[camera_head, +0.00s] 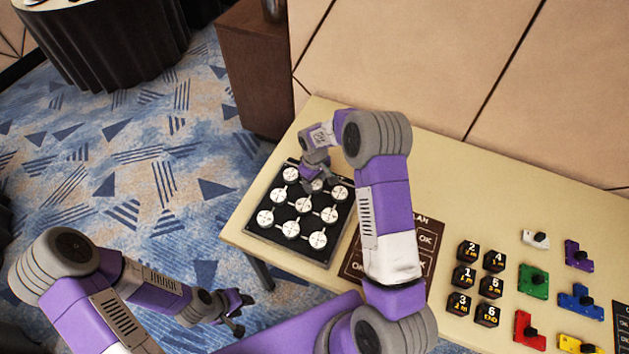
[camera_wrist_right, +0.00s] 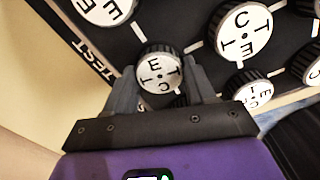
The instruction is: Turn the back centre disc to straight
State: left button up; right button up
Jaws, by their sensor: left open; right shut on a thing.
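The black board (camera_head: 252,234) carries rows of round white-faced discs. The back centre disc (camera_head: 317,186) is partly hidden by my right gripper (camera_head: 318,182), which reaches down onto it from the back. In the right wrist view, the jaws of my right gripper (camera_wrist_right: 166,90) are shut around the rim of a white-faced disc (camera_wrist_right: 158,68) with a dark knurled side. Letters on its face, including E and T, are visible, and its lower edge is partly covered by a finger. My left gripper (camera_head: 240,310) is open and empty, low beside the table's front left edge, away from the board.
Neighbouring discs stand close to the held one, such as the back left disc (camera_head: 290,174) and back right disc (camera_head: 340,193). A dark sign (camera_head: 430,240) lies right of the board. Black numbered blocks (camera_head: 467,250) and coloured pieces (camera_head: 533,281) sit further right. A wall rises behind the table.

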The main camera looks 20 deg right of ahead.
aim_at(314, 183)
jog(key=shift+n, duration=0.9)
jog(key=o, duration=1)
jog(key=shift+o, duration=0.2)
notch_tip(314, 183, up, 8)
jog(key=shift+f+p, duration=0.2)
jog(key=shift+p, duration=0.45)
